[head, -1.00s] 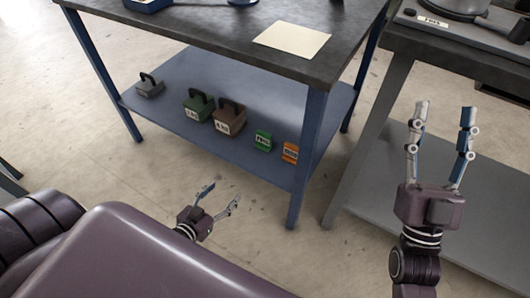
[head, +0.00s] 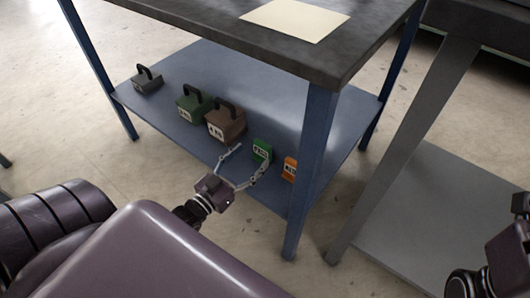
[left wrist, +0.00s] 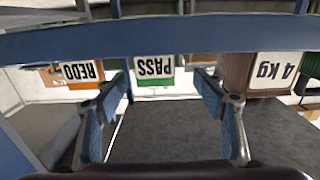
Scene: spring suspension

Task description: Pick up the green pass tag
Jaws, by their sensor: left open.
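The green pass tag (head: 262,150) stands on the blue lower shelf, between the brown weight and the orange tag. In the left wrist view the pass tag (left wrist: 154,70) appears upside down, its white PASS label lying between my two fingers. My left gripper (head: 254,164) is open and empty at the shelf's front edge, just in front of the pass tag, with one fingertip overlapping it in the head view. The left wrist view also shows the open fingers (left wrist: 165,95). My right gripper's fingers are outside the frame; only part of that arm shows at the lower right.
The orange redo tag (head: 290,168) stands close to the right, near the blue table leg (head: 308,165). The brown 4 kg weight (head: 227,122), a green weight (head: 194,105) and a grey weight (head: 147,80) stand to the left. The tabletop (head: 225,28) overhangs the shelf (head: 285,98).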

